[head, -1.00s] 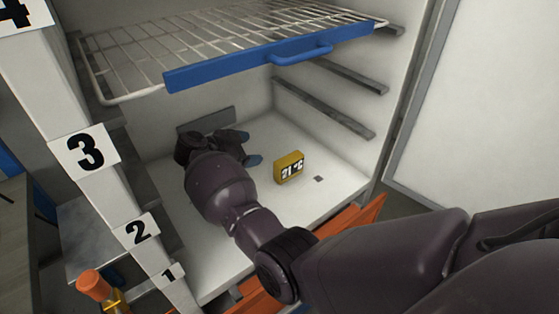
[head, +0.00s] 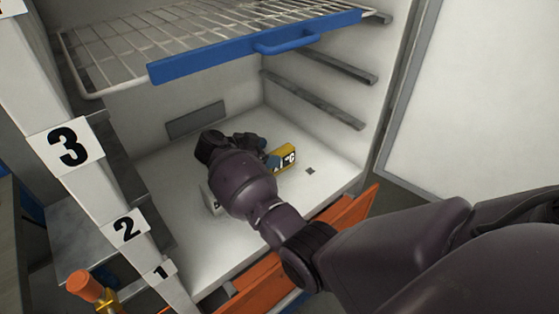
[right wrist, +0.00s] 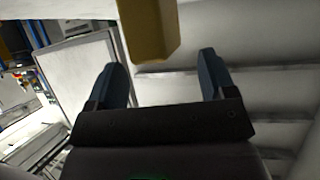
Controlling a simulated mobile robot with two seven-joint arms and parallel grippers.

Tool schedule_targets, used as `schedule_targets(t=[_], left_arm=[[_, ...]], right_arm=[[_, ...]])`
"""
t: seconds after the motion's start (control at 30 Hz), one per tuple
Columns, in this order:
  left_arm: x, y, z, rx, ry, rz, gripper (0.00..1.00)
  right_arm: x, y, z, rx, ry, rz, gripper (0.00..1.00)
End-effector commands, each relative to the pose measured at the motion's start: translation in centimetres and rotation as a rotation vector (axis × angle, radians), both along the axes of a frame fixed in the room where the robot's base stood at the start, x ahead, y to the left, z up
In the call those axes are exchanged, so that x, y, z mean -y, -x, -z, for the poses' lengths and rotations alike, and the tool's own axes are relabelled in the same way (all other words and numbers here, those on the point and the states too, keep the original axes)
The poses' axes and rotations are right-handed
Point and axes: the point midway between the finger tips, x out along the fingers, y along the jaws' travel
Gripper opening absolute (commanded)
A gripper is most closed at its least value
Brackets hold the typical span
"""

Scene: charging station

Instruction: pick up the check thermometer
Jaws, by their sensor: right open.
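The check thermometer, a small yellow box (head: 287,158) with a display on its face, stands on the cabinet's white floor. My right gripper (head: 263,151) is inside the cabinet, just left of the thermometer, and covers part of it. In the right wrist view the yellow box (right wrist: 149,30) is ahead of the open right gripper (right wrist: 162,78), between the lines of its two blue fingers and beyond their tips. The fingers show no contact with it. My left gripper is not in view.
A wire shelf with a blue front (head: 255,46) hangs above my right arm. A pale block (head: 210,200) is partly hidden behind my arm. An orange panel (head: 345,215) lies at the cabinet's front edge. Numbered labels (head: 66,146) mark the left post.

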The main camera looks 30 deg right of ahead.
Motion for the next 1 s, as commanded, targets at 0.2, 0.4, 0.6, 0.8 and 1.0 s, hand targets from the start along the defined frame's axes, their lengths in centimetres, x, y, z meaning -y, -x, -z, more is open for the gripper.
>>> schedule_targets(t=[0.2,0.4,0.6,0.8,1.0], left_arm=[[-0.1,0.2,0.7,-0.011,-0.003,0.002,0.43],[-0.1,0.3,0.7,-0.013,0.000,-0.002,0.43],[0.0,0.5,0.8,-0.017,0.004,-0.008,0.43],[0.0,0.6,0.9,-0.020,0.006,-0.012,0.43],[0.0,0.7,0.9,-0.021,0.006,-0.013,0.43]], right_arm=[[2.5,0.5,1.5,-0.003,0.002,0.002,0.77],[3.0,0.4,1.6,-0.002,0.001,0.001,0.77],[3.0,0.4,1.6,-0.001,0.001,0.002,0.68],[3.0,0.4,1.6,-0.001,0.001,0.002,0.37],[3.0,0.4,1.6,-0.001,0.001,0.002,0.11]])
